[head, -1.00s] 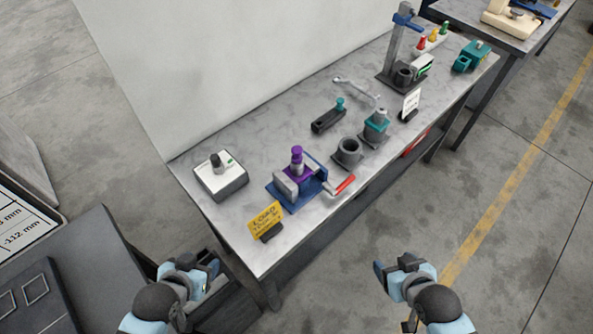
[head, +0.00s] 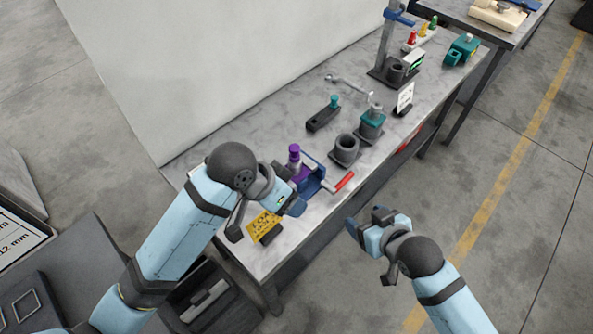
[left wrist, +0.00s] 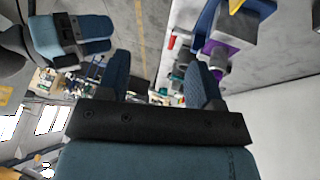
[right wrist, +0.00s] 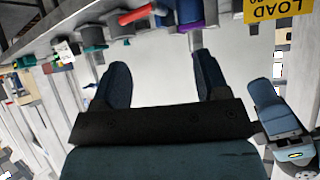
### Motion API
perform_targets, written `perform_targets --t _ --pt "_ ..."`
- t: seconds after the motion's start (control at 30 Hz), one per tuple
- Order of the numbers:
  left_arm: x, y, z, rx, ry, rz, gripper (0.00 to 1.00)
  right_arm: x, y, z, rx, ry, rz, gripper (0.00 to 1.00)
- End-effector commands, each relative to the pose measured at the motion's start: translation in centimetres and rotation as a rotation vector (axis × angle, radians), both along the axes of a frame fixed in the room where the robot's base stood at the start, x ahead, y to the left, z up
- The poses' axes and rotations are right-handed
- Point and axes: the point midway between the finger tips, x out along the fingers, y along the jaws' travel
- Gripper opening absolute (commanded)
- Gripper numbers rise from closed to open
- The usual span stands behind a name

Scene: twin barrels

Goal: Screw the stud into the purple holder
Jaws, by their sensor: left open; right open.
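A purple-topped stud (head: 294,151) stands upright above the purple holder (head: 299,172); I cannot tell how deep it sits. The holder is in a blue vise (head: 314,181) with a red handle, partly hidden by my left arm. My left gripper (head: 288,192) is open, in front of the vise and over the bench's front side. In the left wrist view its fingers (left wrist: 160,78) are apart and empty, with the purple holder (left wrist: 222,52) beyond them. My right gripper (head: 368,222) is open and empty, off the bench's front edge; its fingers (right wrist: 162,82) are apart.
A yellow load card (head: 264,225) stands close to the left gripper. Right of the vise are a grey cup (head: 345,148), a teal holder (head: 371,122), a black block with a teal knob (head: 323,118) and a wrench (head: 347,84). A tall press stand (head: 388,45) is farther back.

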Motion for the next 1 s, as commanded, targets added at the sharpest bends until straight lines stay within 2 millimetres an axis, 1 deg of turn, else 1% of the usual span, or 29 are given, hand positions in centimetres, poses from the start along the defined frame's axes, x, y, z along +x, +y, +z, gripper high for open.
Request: perform_targets --t 0.03,0.2,0.33,0.5,0.73,1.0 --pt "0.8 -0.9 0.5 0.012 -0.006 -0.037 0.60 0.6 0.5 -0.1 0.013 -0.029 0.016 0.68" --pt "2.5 -3.4 1.5 0.057 -0.002 -0.151 0.60 2.4 2.2 -0.4 0.064 -0.126 0.070 0.68" --pt "4.0 -4.6 2.2 0.107 0.005 -0.222 0.60 3.5 3.3 -0.5 0.108 -0.196 0.109 0.68" --pt "6.1 -5.4 3.1 0.191 0.016 -0.292 0.60 4.7 4.5 -0.8 0.161 -0.284 0.162 0.68" --pt "9.7 -5.0 4.6 0.322 0.039 -0.337 0.60 6.0 5.3 -1.2 0.234 -0.389 0.231 0.68" --pt "14.2 -3.0 7.0 0.464 0.065 -0.324 0.60 6.9 5.5 -1.7 0.310 -0.490 0.301 0.68"
